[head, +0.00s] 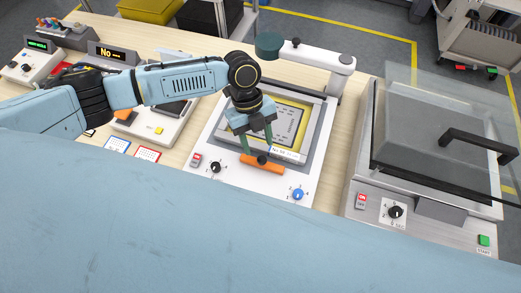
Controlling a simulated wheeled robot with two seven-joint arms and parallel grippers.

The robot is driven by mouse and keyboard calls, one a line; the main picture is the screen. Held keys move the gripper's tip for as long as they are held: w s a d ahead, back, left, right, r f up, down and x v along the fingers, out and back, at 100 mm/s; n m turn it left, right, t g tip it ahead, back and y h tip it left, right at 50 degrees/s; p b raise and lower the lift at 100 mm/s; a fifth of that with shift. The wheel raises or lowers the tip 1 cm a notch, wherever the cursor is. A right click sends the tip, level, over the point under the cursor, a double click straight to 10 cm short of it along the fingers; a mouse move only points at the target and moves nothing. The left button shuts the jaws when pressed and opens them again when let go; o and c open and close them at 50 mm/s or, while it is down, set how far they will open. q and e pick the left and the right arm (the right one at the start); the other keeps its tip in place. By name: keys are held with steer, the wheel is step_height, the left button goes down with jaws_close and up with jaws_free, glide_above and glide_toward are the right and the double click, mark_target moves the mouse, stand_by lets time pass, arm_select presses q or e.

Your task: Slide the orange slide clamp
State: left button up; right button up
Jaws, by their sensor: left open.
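The orange slide clamp (268,166) is a short orange bar with a dark knob (262,160) on it. It lies across the front of a white machine (236,181), just in front of a framed panel with a yellow border. My left gripper (258,148) comes down over the clamp from behind, pointing down. Its two green fingers are spread, with the dark knob between or just in front of them. I cannot tell whether the fingers touch the clamp. My right gripper is not seen.
A black knob (215,167), a red switch (196,160) and a blue knob (298,194) flank the clamp. A white post with a horizontal arm (315,56) stands behind. At right is a machine with a raised clear lid (445,130) and black handle. Control boxes stand at left.

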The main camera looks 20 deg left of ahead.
arm_select(q)
steer(key=shift+x, duration=2.3)
jaws_close()
